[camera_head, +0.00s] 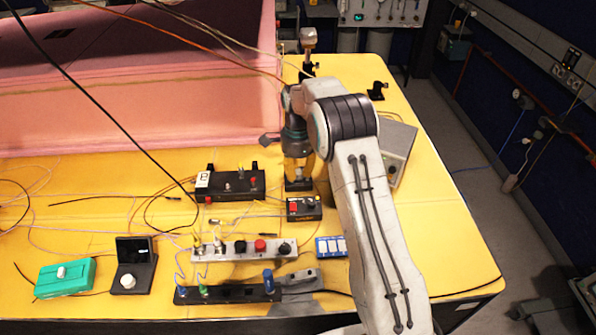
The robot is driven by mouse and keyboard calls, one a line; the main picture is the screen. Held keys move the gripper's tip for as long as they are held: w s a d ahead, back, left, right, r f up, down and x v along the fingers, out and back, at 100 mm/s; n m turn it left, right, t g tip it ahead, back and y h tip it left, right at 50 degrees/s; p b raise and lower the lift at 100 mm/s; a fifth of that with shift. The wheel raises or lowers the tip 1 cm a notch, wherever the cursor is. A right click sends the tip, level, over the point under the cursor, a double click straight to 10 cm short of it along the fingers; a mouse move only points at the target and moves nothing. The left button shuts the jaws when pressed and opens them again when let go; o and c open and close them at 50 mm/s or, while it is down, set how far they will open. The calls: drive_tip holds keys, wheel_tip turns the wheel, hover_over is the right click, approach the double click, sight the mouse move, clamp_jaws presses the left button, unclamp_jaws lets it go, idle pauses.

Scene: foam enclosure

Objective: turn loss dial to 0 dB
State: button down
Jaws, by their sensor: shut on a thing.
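My gripper (303,169) points down over a small dark box (298,186) at the middle of the yellow bench. Its fingers are shut on the top part of this box, apparently a knob or dial. The fingers hide most of that part, so no scale, marking or dB reading shows. I cannot tell from any label which unit is the loss dial. Other knobs in view are a white one on a green box (65,278), a white one on a black stand (135,264), and several on a light grey bar (214,249).
A blue-and-white block (331,247) and a grey box (397,150) are nearby. Thin cables cross the bench (440,250). Pink foam (150,105) stands behind.

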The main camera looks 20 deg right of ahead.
drive_tip(key=n, duration=0.4)
drive_tip(key=shift+f+b, duration=0.15)
drive_tip(key=shift+b, duration=0.15)
drive_tip(key=n, duration=0.3)
drive_tip(key=shift+s+n, duration=0.1)
drive_tip(key=shift+n, duration=0.3)
drive_tip(key=n, duration=0.8)
drive_tip(key=shift+b, duration=0.3)
drive_tip(key=n, duration=0.7)
drive_tip(key=shift+s, duration=0.1)
drive_tip(key=n, duration=0.4)
drive_tip(key=shift+f+n, duration=0.1)
drive_tip(key=shift+n, duration=2)
